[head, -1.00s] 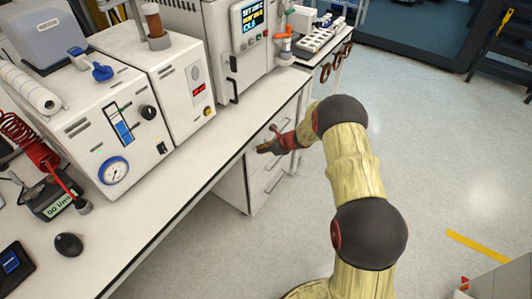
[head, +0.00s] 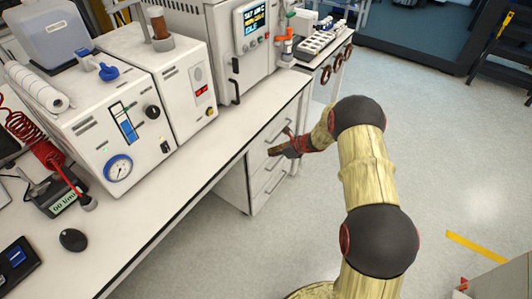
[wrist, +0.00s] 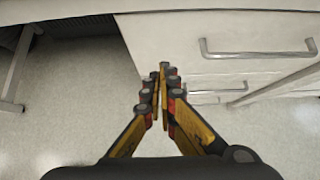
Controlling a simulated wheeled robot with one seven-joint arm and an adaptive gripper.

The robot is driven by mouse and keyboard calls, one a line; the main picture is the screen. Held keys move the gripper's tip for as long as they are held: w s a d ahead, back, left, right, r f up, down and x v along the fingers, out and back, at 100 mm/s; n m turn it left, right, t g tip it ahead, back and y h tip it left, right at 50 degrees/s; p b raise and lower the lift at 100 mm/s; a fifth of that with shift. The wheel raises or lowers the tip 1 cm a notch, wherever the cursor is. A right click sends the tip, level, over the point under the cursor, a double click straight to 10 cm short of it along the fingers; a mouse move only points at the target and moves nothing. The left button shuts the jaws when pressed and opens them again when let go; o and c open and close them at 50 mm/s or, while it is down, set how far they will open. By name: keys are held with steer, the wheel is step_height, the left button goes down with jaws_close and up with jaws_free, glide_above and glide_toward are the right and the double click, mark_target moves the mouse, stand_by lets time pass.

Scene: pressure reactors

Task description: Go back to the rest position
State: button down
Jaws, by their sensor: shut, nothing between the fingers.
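My gripper (head: 274,152) is in front of the bench edge, beside the white drawer cabinet, at the end of my bent arm. In the wrist view my gripper (wrist: 160,72) points toward the drawers and floor, its two yellow and black fingers closed together at the tips. Nothing shows between the fingers. It appears apart from the bench and the drawers.
The white bench (head: 190,190) carries reactor units, a black mouse (head: 73,240) and a gauge box (head: 118,168). The drawer cabinet (head: 262,175) stands below; its drawer handle (wrist: 258,50) shows in the wrist view. Open floor (head: 470,170) lies to the right.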

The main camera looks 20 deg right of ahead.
steer(key=p+v, duration=0.2)
steer(key=v, duration=0.5)
steer(key=shift+s+d+r, duration=0.1)
steer(key=shift+r, duration=0.05)
steer(key=s+a+r+n+g, duration=0.1)
steer(key=s+a+n+g, duration=0.3)
steer(key=s+n, duration=0.75)
steer(key=s+a+r+n+t+h, duration=0.1)
steer(key=s+a+r+n+h, duration=0.1)
steer(key=s+r+n, duration=0.6)
steer(key=s+a+r+n+t+h, duration=0.1)
steer(key=s+r+n+h, duration=0.3)
steer(key=s+r, duration=1.8)
step_height(320, 180, up, 3)
steer(key=a+n, duration=0.1)
steer(key=n, duration=0.3)
steer(key=shift+a+r+t, duration=0.25)
steer(key=shift+a+t, duration=0.15)
